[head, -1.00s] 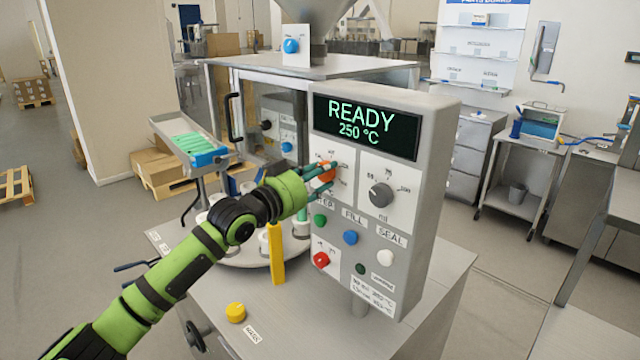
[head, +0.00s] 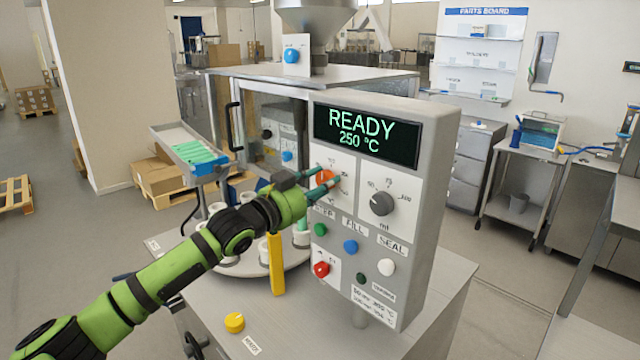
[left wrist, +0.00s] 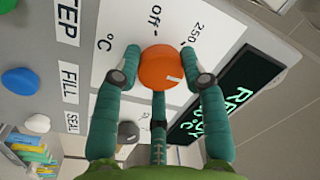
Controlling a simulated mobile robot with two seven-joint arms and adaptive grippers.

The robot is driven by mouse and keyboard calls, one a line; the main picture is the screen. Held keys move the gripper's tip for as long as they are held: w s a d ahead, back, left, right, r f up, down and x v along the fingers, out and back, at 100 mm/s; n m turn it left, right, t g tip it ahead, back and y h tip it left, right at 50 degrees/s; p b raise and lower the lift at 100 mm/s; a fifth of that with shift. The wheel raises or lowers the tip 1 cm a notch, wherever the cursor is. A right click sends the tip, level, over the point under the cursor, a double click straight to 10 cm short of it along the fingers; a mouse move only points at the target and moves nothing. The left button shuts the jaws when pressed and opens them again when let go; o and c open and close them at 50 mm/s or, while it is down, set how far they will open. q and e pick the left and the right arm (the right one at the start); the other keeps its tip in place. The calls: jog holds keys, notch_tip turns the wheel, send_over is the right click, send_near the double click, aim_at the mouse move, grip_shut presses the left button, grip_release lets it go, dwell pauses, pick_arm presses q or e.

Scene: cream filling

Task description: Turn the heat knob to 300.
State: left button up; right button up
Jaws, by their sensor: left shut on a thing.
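The orange heat knob (head: 326,178) is on the upper left of the grey control panel. It also shows large in the left wrist view (left wrist: 160,68), with a pale mark on its face and the labels "Off" and "250" beside it. My left gripper (head: 325,184) is shut on the knob, with green fingers on either side of it in the left wrist view (left wrist: 162,75). The display (head: 366,134) reads READY and 250 °C. The scale beyond 250 is hidden or too small to read. My right gripper is out of view.
A grey ml knob (head: 382,203) sits right of the heat knob. Green, blue and white buttons and a red knob (head: 321,269) lie below. A yellow knob (head: 235,322) is on the machine top, and a yellow post (head: 277,264) stands near my left arm.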

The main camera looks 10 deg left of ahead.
pick_arm(q)
jog(key=o, duration=1.1)
jog(key=shift+o, duration=0.2)
jog(key=v, duration=1.2)
jog(key=shift+f, duration=0.1)
